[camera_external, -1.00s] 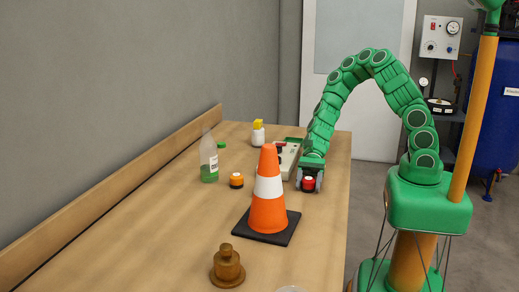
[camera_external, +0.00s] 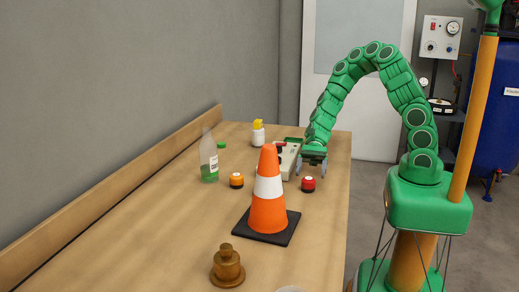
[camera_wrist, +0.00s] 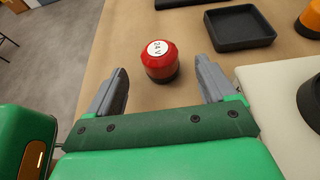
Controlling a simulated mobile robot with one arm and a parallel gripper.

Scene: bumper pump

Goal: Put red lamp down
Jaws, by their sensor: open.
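The red lamp (camera_external: 308,184) stands upright on the wooden table (camera_external: 170,240), near its right edge and to the right of the traffic cone. In the wrist view the red lamp (camera_wrist: 161,61) has a white round label reading "24 V" on top. My gripper (camera_external: 312,168) is just above and behind the lamp in the external view, apart from it. In the wrist view my gripper (camera_wrist: 160,92) is open and empty, its two grey fingers spread wide, with the lamp beyond the gap between them.
An orange-and-white cone (camera_external: 267,200) on a black base stands left of the lamp. A black tray (camera_wrist: 240,29) lies near the lamp.

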